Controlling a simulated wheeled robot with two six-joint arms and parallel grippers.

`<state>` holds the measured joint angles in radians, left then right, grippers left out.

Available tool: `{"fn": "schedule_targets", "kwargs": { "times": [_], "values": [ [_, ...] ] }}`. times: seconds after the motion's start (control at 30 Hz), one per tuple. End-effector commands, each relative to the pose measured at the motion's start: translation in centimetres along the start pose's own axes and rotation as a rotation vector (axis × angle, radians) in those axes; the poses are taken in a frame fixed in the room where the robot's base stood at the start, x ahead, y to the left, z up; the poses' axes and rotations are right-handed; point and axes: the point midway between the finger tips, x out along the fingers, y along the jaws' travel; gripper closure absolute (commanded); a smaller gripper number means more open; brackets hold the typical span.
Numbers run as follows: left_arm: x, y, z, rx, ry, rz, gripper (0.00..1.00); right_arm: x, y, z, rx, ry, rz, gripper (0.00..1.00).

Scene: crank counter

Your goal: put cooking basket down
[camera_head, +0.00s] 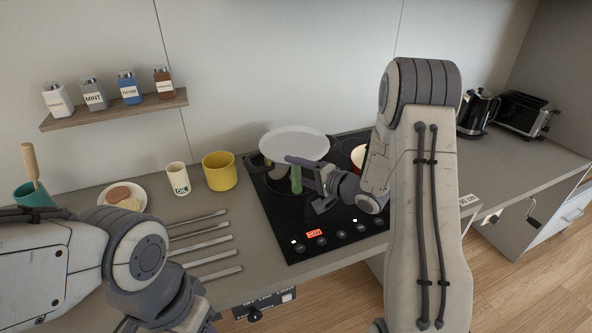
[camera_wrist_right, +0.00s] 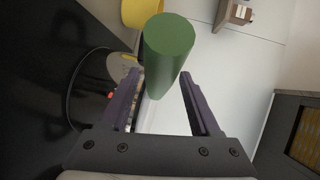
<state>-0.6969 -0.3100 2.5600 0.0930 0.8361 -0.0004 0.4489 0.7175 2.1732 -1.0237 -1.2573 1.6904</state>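The thing that fits the cooking basket best is a pale, round, shallow vessel (camera_head: 294,143) with a green handle (camera_head: 297,180), over the back left of the black hob. Whether it touches the hob is not clear. My right gripper (camera_head: 312,184) is at the handle, its fingers spread apart. In the right wrist view the green handle (camera_wrist_right: 168,50) shows at the purple fingertips, its round end towards the camera; a firm hold does not show. My left arm is at the lower left of the head view; its fingertips are not clearly visible.
The black hob (camera_head: 277,228) has knobs along its front. A red and white pot (camera_head: 358,157) is partly hidden by my right arm. A yellow mug (camera_head: 219,171), white cup (camera_head: 177,178) and several metal bars (camera_head: 207,243) are left of it. A kettle (camera_head: 477,113) and toaster (camera_head: 523,114) stand right.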

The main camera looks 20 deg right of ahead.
Motion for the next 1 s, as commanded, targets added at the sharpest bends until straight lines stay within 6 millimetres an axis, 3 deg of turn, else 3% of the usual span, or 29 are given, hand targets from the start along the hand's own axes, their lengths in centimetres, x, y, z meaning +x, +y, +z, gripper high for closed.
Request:
{"fn": "schedule_targets", "kwargs": {
  "times": [0.23, 0.7, 1.0],
  "values": [
    [0.3, 0.0, 0.0, 0.0, 0.0, 0.0, 0.5, -0.9, 0.1, -0.1, 0.0, 0.002, 0.0, 0.37],
    [1.7, -0.1, 0.1, 0.0, 0.0, 0.0, 0.5, -10.1, 0.1, -0.1, 0.001, 0.005, 0.0, 0.37],
    [1.8, -0.1, 0.1, 0.0, 0.0, 0.0, 0.5, -12.1, 0.0, 0.0, 0.001, -0.001, 0.001, 0.37]
  ]
}}
